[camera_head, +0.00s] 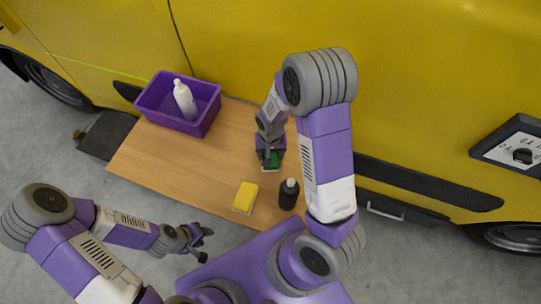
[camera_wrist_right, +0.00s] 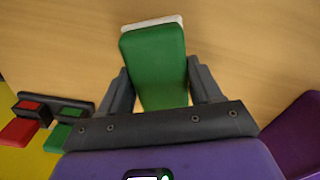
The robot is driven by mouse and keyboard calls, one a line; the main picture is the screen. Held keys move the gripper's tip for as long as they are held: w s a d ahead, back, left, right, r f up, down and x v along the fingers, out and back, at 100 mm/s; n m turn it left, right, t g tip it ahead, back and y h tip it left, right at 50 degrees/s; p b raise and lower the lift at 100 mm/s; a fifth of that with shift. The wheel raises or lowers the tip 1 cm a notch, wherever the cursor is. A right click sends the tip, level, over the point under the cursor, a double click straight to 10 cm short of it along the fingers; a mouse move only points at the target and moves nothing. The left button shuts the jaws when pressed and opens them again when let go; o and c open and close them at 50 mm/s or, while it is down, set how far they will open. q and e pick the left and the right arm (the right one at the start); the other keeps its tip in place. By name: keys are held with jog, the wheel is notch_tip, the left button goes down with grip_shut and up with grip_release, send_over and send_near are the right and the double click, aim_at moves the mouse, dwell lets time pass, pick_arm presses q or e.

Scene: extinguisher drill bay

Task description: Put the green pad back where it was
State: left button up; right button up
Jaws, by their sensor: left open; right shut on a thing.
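The green pad (camera_head: 271,161) is at the right part of the wooden table, under my right gripper (camera_head: 268,156). In the right wrist view the green pad (camera_wrist_right: 155,62) has a pale edge at its far end and sits between the two dark fingers of my right gripper (camera_wrist_right: 160,88), which is shut on it. I cannot tell whether the pad touches the table. My left gripper (camera_head: 201,243) is open and empty, off the table's front edge.
A purple bin (camera_head: 165,122) holding a white bottle (camera_head: 185,99) stands at the table's back left. A yellow sponge (camera_head: 245,197) and a dark bottle (camera_head: 288,194) are near the front edge. The yellow vehicle (camera_head: 420,90) stands behind. The table (camera_head: 165,165) is clear at left-centre.

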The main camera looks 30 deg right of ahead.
jog(key=shift+f, duration=0.8)
jog(key=shift+c, duration=0.3)
jog(key=o, duration=1)
jog(key=shift+r, duration=0.1)
notch_tip(320, 180, up, 12)
jog(key=p, duration=0.2)
jog(key=shift+p, duration=0.35)
